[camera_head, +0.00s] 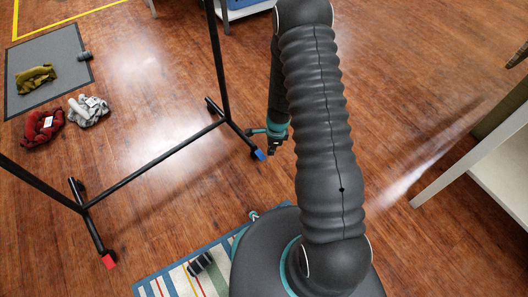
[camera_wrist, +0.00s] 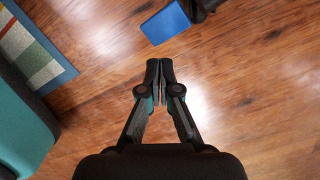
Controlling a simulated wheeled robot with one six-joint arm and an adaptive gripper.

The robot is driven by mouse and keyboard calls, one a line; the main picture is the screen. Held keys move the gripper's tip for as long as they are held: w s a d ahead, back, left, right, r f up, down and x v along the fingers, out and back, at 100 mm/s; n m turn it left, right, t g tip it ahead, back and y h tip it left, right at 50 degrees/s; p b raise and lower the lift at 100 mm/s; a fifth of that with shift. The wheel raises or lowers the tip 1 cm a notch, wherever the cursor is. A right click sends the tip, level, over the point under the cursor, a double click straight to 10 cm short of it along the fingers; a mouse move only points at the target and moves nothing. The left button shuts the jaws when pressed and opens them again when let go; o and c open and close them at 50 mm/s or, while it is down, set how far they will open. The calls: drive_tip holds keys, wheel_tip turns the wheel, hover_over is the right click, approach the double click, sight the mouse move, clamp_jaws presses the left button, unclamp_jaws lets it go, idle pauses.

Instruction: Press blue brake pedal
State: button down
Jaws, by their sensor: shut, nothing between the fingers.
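The blue brake pedal (camera_head: 259,155) is a small flat blue plate at a foot of the black rack, by a caster. In the wrist view the blue pedal (camera_wrist: 167,24) lies at the top, just beyond my fingertips, with a gap of floor between. My gripper (camera_head: 273,149) hangs low beside the pedal, to its right in the head view. In the wrist view my gripper (camera_wrist: 160,66) has its fingers together and empty. A red pedal (camera_head: 108,261) sits at the rack's other near foot. I cannot tell how far above the floor my fingertips are.
The black rack frame (camera_head: 155,165) stands on casters on the wooden floor. A striped rug (camera_head: 175,280) lies by my base. Clothes, including a red one (camera_head: 42,128), lie near a grey mat (camera_head: 50,92). A pale cabinet (camera_head: 490,175) stands at the right.

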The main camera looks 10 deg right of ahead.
wheel_tip(320, 180, up, 12)
drive_tip(key=d, duration=0.1)
idle(0.5)
drive_tip(key=shift+d, duration=0.1)
idle(0.4)
drive_tip(key=s+a+r+n+t+p, duration=0.1)
drive_tip(key=s+r+n+p, duration=0.2)
drive_tip(key=r, duration=1.1)
drive_tip(key=s+r+n+t+p, duration=0.2)
drive_tip(key=s+r+n, duration=0.8)
drive_tip(key=r, duration=0.5)
drive_tip(key=s+a+r+n+t+h+p, duration=0.1)
drive_tip(key=s+r+n, duration=0.5)
drive_tip(key=r, duration=0.9)
drive_tip(key=s+t+p, duration=0.1)
drive_tip(key=s+p, duration=0.1)
drive_tip(key=s, duration=0.1)
drive_tip(key=shift+s+a+n+p, duration=0.3)
drive_tip(key=shift+s+p, duration=0.1)
